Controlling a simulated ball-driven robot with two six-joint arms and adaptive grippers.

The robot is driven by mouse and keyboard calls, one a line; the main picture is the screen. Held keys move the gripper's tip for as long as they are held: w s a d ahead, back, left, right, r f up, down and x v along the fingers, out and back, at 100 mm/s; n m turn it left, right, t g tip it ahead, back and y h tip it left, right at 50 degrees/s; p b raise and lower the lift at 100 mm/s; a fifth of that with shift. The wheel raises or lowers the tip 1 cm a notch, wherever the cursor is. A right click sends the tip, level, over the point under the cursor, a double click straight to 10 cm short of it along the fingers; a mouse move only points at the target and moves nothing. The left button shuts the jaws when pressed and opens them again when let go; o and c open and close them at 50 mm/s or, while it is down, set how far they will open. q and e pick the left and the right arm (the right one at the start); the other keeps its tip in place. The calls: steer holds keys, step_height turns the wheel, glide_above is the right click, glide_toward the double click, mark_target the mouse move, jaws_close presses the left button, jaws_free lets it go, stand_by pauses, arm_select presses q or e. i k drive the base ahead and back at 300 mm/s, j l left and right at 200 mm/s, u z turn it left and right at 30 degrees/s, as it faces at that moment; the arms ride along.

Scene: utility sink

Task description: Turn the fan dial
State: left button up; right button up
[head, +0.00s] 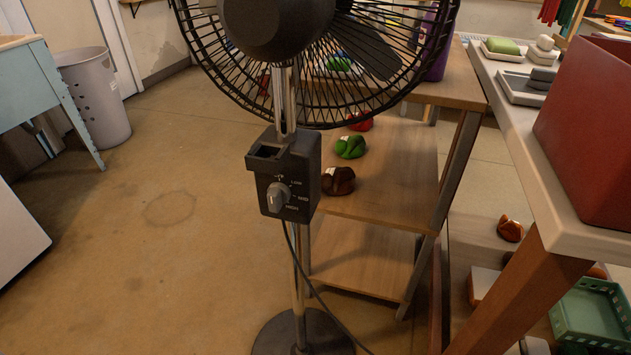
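The black standing fan (268,30) fills the upper middle of the head view, on a chrome pole and a round black base (302,335). Its control box (290,180) sits on the pole near the middle of the view. The grey fan dial (278,195) is on the front of the box, with labels that seem to read LOW, MED and HIGH around it. Its exact setting is too small to tell. Neither of my grippers shows in this view, and nothing touches the dial.
A wooden shelf (395,185) with red, green and brown items stands behind the fan. A white-topped table (520,110) with a red bin (590,125) is at right. A grey basket (95,97) stands back left. The floor (170,260) left of the fan is clear.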

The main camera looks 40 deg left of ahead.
mark_target(279, 195)
steer(key=k+u, duration=0.15)
steer(key=u, duration=1.1)
